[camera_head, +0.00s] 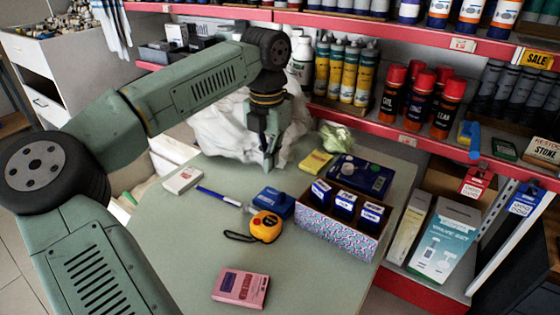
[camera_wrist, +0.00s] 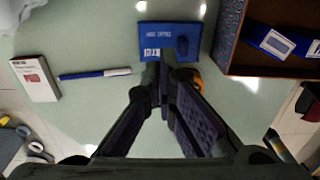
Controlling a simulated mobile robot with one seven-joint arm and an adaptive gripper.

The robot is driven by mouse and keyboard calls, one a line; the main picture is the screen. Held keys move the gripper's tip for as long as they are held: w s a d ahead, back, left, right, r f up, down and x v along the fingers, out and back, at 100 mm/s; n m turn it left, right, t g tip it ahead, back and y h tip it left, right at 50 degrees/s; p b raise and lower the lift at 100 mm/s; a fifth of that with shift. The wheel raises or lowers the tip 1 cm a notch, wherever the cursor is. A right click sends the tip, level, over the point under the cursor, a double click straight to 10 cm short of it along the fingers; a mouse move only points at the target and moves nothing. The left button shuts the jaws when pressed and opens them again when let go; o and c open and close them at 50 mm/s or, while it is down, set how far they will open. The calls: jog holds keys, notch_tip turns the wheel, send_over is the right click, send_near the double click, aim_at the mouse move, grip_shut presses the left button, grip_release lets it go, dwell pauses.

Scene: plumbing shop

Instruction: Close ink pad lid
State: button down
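A small blue box (camera_head: 272,203), which looks like the ink pad, lies on the green table beside a yellow tape measure. It also shows in the wrist view (camera_wrist: 155,31), with white lettering and a darker raised blue part on its right. I cannot clearly make out its lid or how far it is open. My gripper (camera_head: 270,164) points down above the table, behind the blue box in the head view and apart from it. In the wrist view its fingertips (camera_wrist: 162,68) come together, with nothing visible between them, and overlap the box's near edge in the picture.
A yellow tape measure (camera_head: 267,227), a blue-and-white pen (camera_head: 219,197), a white box (camera_head: 183,181) and a pink box (camera_head: 240,288) lie around it. A patterned crate (camera_head: 335,233) holding blue boxes stands to the right. A white bag (camera_head: 225,130) is behind my gripper. The table's left front is clear.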

aim_at(269, 196)
notch_tip(269, 196, down, 9)
jog(key=b, duration=0.6)
jog(key=shift+s, duration=0.1)
dwell(0.3)
jog(key=shift+a, duration=0.15)
dwell(0.4)
jog(key=shift+r, duration=0.1)
jog(key=shift+r+p, duration=2.6)
jog(key=shift+r, duration=0.8)
